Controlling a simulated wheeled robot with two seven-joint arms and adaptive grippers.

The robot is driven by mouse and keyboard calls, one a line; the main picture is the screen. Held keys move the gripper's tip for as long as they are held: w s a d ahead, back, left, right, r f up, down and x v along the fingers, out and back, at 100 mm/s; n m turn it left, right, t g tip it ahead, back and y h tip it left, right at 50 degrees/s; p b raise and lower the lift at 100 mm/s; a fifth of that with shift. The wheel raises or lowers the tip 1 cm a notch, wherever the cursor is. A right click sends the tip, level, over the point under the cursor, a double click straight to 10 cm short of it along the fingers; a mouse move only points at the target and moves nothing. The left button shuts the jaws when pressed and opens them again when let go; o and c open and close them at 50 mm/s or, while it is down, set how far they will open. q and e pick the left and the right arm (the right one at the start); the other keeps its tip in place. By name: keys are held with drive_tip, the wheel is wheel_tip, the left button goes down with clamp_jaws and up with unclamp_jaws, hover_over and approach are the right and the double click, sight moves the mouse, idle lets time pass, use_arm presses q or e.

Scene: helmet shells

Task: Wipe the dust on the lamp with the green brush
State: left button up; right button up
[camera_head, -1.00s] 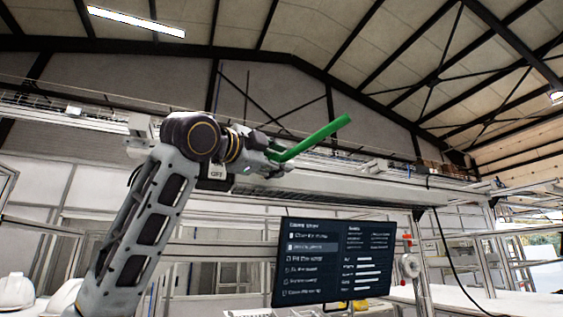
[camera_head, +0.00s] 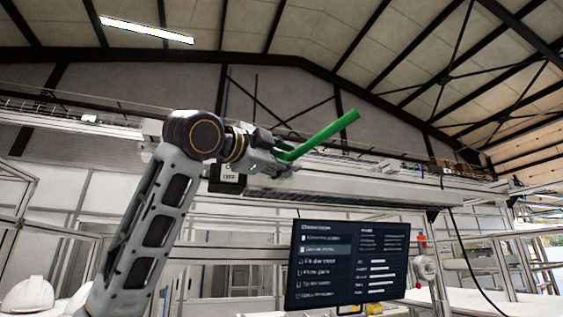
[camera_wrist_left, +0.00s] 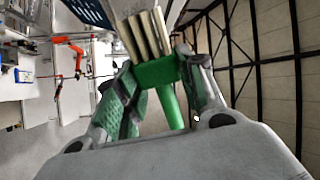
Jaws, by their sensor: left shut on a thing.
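The green brush (camera_head: 322,136) is held by my left gripper (camera_head: 282,157); its handle slants up to the right. In the left wrist view the gripper (camera_wrist_left: 165,88) is shut around the green brush (camera_wrist_left: 157,72), with the cream bristles pointing away from the palm. A long pale fixture that looks like the lamp (camera_head: 350,195) runs across behind and below the gripper. The gripper overlaps its left part; I cannot tell whether the bristles touch it. Dust is not distinguishable. My right gripper is out of view.
A dark screen (camera_head: 347,263) stands below the fixture. White helmets (camera_head: 27,296) are at the lower left. A box marked OFF (camera_head: 228,179) shows beside my left wrist. A black cable (camera_head: 462,250) hangs at right. In the left wrist view a dark blue crate (camera_wrist_left: 92,12) is at the top.

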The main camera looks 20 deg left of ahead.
sight(301, 153)
use_arm(q)
drive_tip(key=shift+s+d, duration=0.7)
drive_tip(key=shift+s, duration=0.3)
drive_tip(key=shift+s+d, duration=0.65)
drive_tip(key=shift+s, duration=0.35)
drive_tip(key=shift+s+d, duration=0.4)
drive_tip(key=shift+s, duration=0.2)
drive_tip(key=shift+s+d, duration=0.4)
drive_tip(key=shift+s, duration=0.2)
drive_tip(key=shift+w+a, duration=0.1)
drive_tip(key=shift+w, duration=0.05)
drive_tip(key=shift+w+a+p, duration=0.35)
drive_tip(key=shift+w+a, duration=0.35)
drive_tip(key=shift+w, duration=0.35)
drive_tip(key=shift+w+a+p, duration=0.3)
drive_tip(key=shift+w+a, duration=0.4)
drive_tip(key=shift+w, duration=0.3)
drive_tip(key=shift+w+a, duration=0.75)
drive_tip(key=shift+w, duration=0.35)
drive_tip(key=shift+w+a, duration=0.3)
drive_tip(key=shift+w, duration=0.15)
drive_tip(key=shift+d, duration=0.1)
